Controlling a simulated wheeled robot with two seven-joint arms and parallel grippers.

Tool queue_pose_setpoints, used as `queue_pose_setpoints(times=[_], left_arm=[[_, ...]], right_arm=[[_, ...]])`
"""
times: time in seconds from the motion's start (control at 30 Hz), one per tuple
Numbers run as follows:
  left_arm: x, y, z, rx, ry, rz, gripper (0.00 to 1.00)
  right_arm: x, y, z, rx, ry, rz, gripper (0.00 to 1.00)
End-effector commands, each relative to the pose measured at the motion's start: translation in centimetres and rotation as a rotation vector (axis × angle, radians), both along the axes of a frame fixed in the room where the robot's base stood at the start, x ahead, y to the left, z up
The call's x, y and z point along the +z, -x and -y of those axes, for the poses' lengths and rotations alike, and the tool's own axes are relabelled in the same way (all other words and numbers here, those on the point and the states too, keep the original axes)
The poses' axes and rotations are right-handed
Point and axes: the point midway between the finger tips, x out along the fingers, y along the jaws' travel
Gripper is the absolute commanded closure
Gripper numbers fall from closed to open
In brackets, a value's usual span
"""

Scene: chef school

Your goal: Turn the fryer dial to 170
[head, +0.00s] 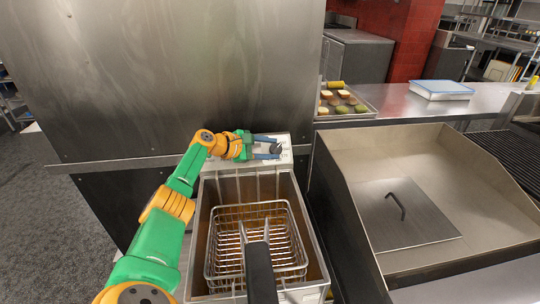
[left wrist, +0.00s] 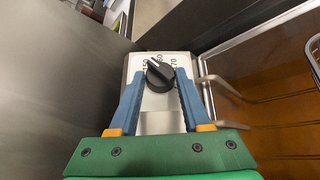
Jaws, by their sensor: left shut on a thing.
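The fryer dial (head: 276,149) is a black round knob on the pale panel at the back of the fryer. In the left wrist view the dial (left wrist: 159,75) has a white pointer line, tilted to the upper left, between the marks that look like 150 and 160. The mark 170 (left wrist: 174,63) is at the dial's right. My left gripper (head: 272,148) has its two blue fingers on either side of the dial, shut on it. My right gripper is in neither view.
The fryer basket (head: 258,203), with a black handle (head: 261,272), sits in the fryer just in front of the panel. A steel wall (head: 160,80) stands close behind my left arm. A steel basin (head: 480,215) with a lid is at right.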

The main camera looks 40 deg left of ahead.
Motion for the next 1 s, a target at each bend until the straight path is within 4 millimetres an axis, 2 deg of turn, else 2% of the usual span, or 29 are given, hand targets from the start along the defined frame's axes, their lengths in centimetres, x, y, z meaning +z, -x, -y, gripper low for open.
queue_pose_setpoints(times=[0.17, 0.63, 0.67, 0.73, 0.77, 1.0], left_arm=[[-0.09, -0.04, 0.02, -0.024, -0.013, -0.020, 1.00], [0.00, -0.05, 0.05, -0.033, -0.018, -0.026, 1.00], [0.00, -0.05, 0.06, -0.033, -0.018, -0.026, 0.44], [0.01, -0.06, 0.05, -0.032, -0.018, -0.026, 0.25], [0.02, -0.05, 0.04, -0.032, -0.018, -0.026, 0.23], [0.04, -0.06, 0.02, -0.032, -0.019, -0.025, 0.23]], right_arm=[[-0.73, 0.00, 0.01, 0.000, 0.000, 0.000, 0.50], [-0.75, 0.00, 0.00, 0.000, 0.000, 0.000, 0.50], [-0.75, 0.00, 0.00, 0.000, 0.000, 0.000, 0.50], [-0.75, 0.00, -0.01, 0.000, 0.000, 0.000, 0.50], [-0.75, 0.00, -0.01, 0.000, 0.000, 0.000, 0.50], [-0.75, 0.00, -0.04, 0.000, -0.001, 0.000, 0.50]])
